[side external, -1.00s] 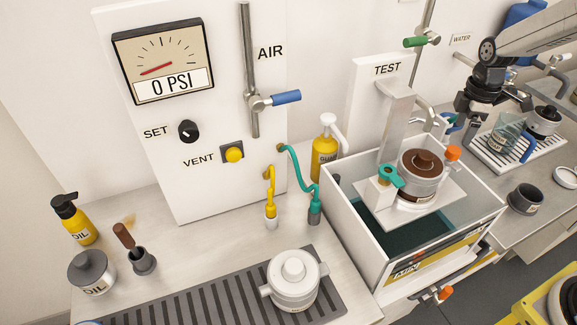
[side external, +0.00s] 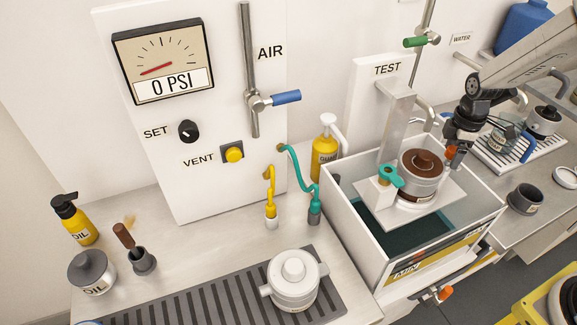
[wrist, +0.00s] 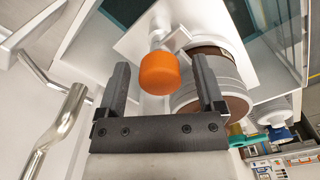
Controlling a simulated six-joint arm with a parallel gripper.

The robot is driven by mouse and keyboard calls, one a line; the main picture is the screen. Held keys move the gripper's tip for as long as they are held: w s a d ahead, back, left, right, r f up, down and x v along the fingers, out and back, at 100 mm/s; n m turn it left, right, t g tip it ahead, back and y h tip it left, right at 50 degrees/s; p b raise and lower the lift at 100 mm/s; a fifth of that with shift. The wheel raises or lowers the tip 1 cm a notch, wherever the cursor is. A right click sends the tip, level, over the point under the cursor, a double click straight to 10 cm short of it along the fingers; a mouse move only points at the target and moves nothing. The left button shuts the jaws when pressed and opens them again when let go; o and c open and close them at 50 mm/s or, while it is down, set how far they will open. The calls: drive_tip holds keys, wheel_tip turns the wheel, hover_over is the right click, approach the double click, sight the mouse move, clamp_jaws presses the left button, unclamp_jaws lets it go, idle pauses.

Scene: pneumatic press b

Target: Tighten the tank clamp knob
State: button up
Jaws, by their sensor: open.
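The orange clamp knob (side external: 450,152) stands on the right side of the metal pot (side external: 421,172) with a brown top, which sits on a white plate (side external: 437,203) over the test tank (side external: 350,222). My gripper (side external: 453,147) is at the knob from the upper right and partly covers it. In the wrist view, my gripper (wrist: 162,66) is open, with its two dark fingers on either side of the orange knob (wrist: 160,74). A gap shows beside the knob on both sides. I cannot tell how deep it lies between the fingers.
A teal-handled clamp (side external: 390,176) is on the pot's left side. The grey TEST post (side external: 398,110) rises behind the pot. The tank's white walls surround the plate. The gauge (side external: 163,62) reads 0 PSI.

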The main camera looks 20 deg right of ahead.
drive_tip(key=shift+c, duration=0.2)
clamp_jaws()
drive_tip(key=shift+m, duration=0.4)
drive_tip(key=m, duration=1.3)
drive_tip(key=shift+r, duration=0.1)
drive_tip(key=m, duration=0.4)
drive_tip(key=shift+w+m, duration=0.1)
drive_tip(key=shift+m, duration=0.3)
